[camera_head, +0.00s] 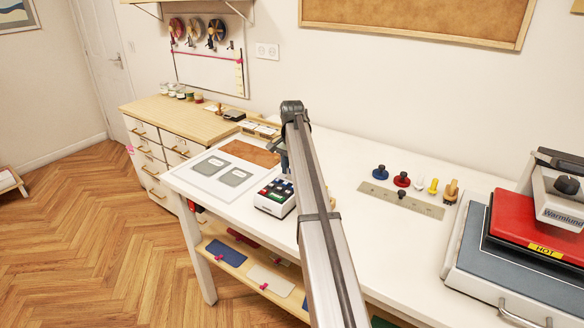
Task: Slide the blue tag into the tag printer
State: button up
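A white box (273,198) with rows of small coloured pieces, some blue, red and green, stands on the white table left of my arm. I cannot tell which piece is the blue tag, or whether this box is the tag printer. A blue flat piece (226,252) with a pink tab lies on the lower shelf. My arm runs up over the table, and a dark part at its far end, probably my gripper (284,161), shows beside it, just above the box. Its fingers are mostly hidden by the arm, and any held thing cannot be made out.
A white board (211,184) with two grey pads lies at the table's left end, with a brown mat (250,153) behind. Coloured-handled stamps (402,180) stand behind a metal strip (401,199). A red heat press (532,222) fills the right. The table between strip and arm is clear.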

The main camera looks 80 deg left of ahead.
jog(key=shift+f, duration=0.55)
jog(key=o, duration=1.1)
notch_tip(320, 180, up, 14)
jog(key=shift+f, duration=0.1)
jog(key=shift+f, duration=0.1)
dwell(0.5)
